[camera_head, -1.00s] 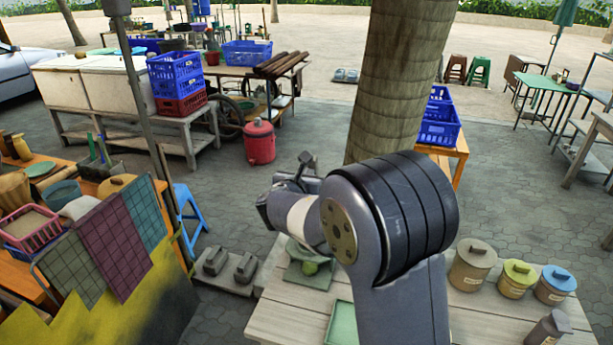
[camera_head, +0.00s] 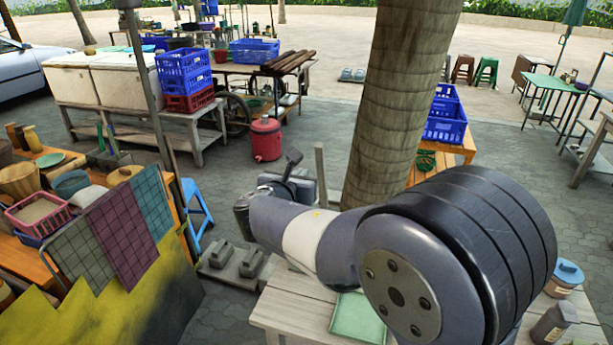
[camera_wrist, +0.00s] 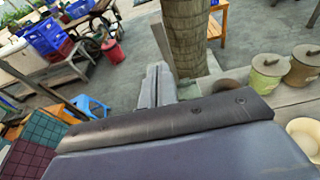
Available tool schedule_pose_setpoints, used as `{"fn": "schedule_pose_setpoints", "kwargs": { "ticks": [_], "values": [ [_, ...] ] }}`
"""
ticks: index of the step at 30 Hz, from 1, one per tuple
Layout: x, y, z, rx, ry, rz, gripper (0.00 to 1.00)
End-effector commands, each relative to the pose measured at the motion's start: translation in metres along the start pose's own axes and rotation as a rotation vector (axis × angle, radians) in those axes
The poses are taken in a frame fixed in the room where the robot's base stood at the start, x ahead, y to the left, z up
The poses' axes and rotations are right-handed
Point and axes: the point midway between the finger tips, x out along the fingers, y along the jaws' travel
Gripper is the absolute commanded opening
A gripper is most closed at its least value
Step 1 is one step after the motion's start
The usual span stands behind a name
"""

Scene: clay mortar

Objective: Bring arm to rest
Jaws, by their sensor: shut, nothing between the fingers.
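My gripper (camera_wrist: 158,84) shows in the wrist view as grey fingers, closed together and empty, pointing away above the ground. In the head view my arm is raised over the pale wooden table (camera_head: 277,310), with the large black-banded joint in front. The wrist end is turned away there, so the fingertips are hard to make out. My arm hides much of the table top.
A green tray (camera_head: 358,318) lies on the table. A blue-lidded jar (camera_head: 564,280) and a dark bottle (camera_head: 552,325) stand at its right. A tree trunk (camera_head: 400,100) rises behind. Lidded jars (camera_wrist: 268,72) and a cream bowl (camera_wrist: 304,136) show right in the wrist view.

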Motion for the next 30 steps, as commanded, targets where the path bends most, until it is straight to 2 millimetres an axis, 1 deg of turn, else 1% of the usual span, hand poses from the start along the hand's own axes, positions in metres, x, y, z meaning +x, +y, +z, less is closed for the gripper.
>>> {"fn": "schedule_pose_setpoints", "kwargs": {
  "ticks": [1,3,6,16,19,23,26,30],
  "values": [
    [-0.007,0.000,0.001,0.002,0.000,0.002,0.00],
    [-0.013,0.000,0.002,0.000,0.000,0.001,0.00],
    [-0.018,0.000,0.004,0.000,0.001,0.000,0.00],
    [-0.019,0.000,0.004,0.000,0.002,-0.001,0.00],
    [-0.017,0.000,0.003,-0.001,0.002,-0.002,0.00],
    [-0.005,-0.001,0.000,-0.003,0.003,-0.004,0.00],
    [0.011,-0.001,-0.003,-0.003,0.003,-0.005,0.00],
    [0.037,-0.001,-0.009,-0.003,0.004,-0.006,0.00]
  ]
}}
